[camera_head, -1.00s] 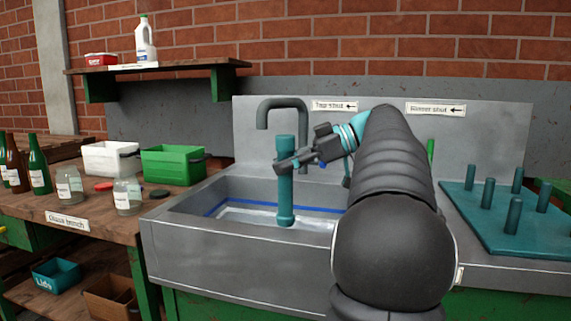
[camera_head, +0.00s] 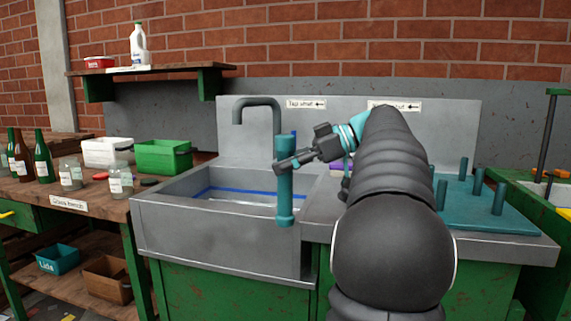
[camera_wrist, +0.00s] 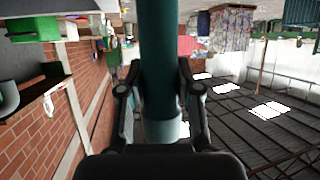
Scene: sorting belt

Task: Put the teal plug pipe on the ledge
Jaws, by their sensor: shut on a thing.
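The teal plug pipe (camera_head: 285,190) is upright in my gripper (camera_head: 282,163), in front of the sink in the head view. My gripper is shut around its upper part. The pipe's wider lower end hangs in front of the sink's front right part, apart from any surface as far as I can tell. In the wrist view the teal pipe (camera_wrist: 160,70) runs between the two fingers, with a paler collar at its end. Which surface is the ledge is unclear; a wall shelf (camera_head: 150,69) and the sink's right-hand counter (camera_head: 470,240) are in view.
The sink (camera_head: 200,232) has a bent tap (camera_head: 262,103) behind it. A teal peg board (camera_head: 480,207) lies on the right counter. The left bench holds glass bottles, jars, a white tub (camera_head: 104,153) and a green tub (camera_head: 163,156). A milk bottle (camera_head: 139,45) stands on the shelf.

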